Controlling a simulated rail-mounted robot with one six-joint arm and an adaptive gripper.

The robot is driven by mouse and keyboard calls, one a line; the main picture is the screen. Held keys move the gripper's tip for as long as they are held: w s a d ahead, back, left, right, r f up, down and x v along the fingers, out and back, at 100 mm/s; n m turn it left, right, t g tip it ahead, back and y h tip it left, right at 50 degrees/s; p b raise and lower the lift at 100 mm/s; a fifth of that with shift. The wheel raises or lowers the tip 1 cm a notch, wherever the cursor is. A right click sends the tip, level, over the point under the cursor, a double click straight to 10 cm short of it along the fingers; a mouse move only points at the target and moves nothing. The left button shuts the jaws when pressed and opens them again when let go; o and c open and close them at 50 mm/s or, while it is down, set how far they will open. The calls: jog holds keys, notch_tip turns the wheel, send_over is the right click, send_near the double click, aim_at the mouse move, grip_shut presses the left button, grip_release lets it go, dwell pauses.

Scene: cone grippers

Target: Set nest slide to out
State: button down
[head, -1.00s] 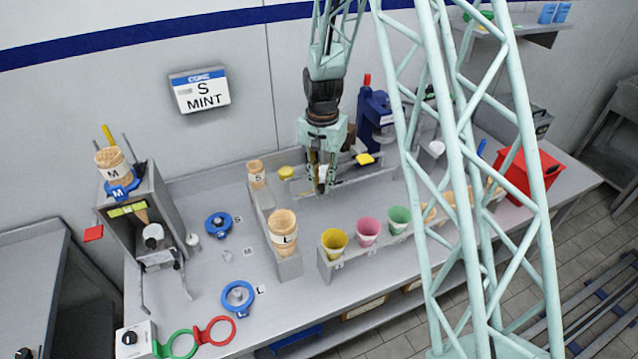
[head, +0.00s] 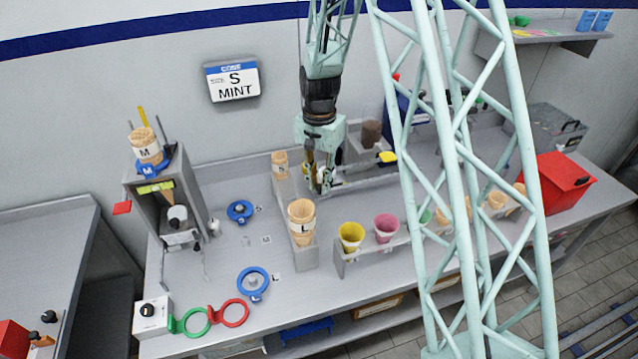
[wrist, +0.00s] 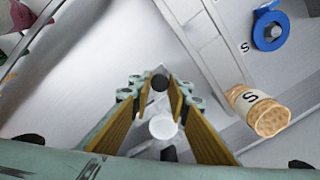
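My gripper (head: 322,185) hangs over the back middle of the bench, just right of the small cone marked S (head: 280,163). In the wrist view my gripper (wrist: 161,88) is open, with its two yellow-lined fingers apart. A black knob (wrist: 160,83) shows between the fingertips, and a white round part (wrist: 162,127) sits between the fingers. I cannot tell whether a finger touches either one. The S cone (wrist: 262,110) lies to the right in the wrist view. No part is labelled as the nest slide, and I cannot tell its position.
A cone marked L (head: 302,215) stands on the grey rail near my gripper. A yellow cup (head: 351,236) and a pink cup (head: 386,227) stand in a front rack. A grey machine with an M cone (head: 146,145) stands at left. My lattice column hides part of the right side.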

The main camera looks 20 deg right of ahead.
jog(key=c, duration=2.5)
grip_release()
jog(key=shift+a, duration=0.35)
jog(key=shift+o, duration=0.2)
jog(key=shift+d, duration=0.1)
jog(key=shift+r, duration=0.2)
notch_tip(320, 180, up, 12)
jog(key=shift+f, duration=0.2)
jog(key=shift+r, duration=0.1)
